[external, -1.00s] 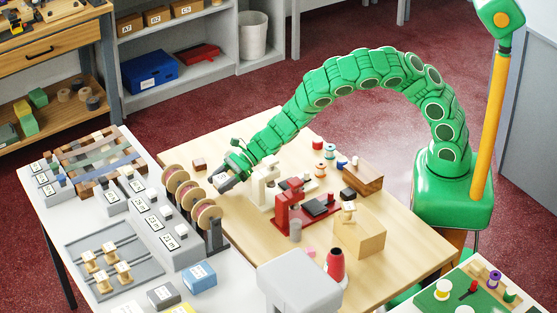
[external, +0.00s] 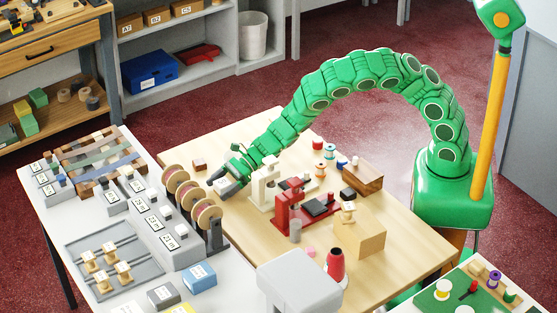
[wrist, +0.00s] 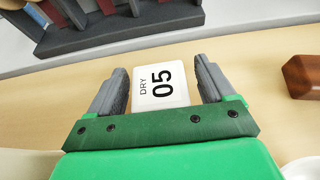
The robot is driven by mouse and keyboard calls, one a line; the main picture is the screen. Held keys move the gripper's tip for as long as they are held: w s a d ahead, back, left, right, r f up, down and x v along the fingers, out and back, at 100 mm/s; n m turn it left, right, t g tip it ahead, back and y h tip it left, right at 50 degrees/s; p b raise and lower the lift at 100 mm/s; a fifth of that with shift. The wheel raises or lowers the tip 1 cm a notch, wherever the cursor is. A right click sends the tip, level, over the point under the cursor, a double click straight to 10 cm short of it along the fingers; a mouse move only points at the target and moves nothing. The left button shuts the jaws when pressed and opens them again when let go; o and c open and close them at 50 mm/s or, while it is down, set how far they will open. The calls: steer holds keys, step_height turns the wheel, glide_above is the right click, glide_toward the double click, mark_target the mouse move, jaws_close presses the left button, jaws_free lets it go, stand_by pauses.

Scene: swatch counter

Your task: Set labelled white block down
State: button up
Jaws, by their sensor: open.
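The white block (wrist: 162,88), marked "DRY 05", lies between the fingers of my gripper (wrist: 162,90) in the wrist view, label facing the camera. My gripper is open, with a narrow gap beside the block on each side. In the external view my gripper (external: 216,183) is low over the near-left part of the wooden table (external: 246,235). There the block is small and mostly hidden by the fingers. The wrist view shows the block over the pale wooden tabletop (wrist: 250,60); contact with it is hard to judge.
A rack of ribbon spools (external: 207,213) stands just left of my gripper. A white small machine (external: 266,186) and a red one (external: 291,205) stand close on the right. A small brown block (external: 199,164) lies behind; the wrist view shows a brown block (wrist: 303,76) at right.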

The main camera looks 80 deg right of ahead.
mark_target(227, 180)
steer(key=shift+r, duration=0.2)
steer(key=shift+s+d+r, duration=0.2)
steer(key=shift+s+d, duration=0.25)
steer(key=shift+v, duration=0.95)
step_height(227, 180, up, 3)
steer(key=shift+w+f, duration=0.1)
steer(key=shift+r, duration=2.05)
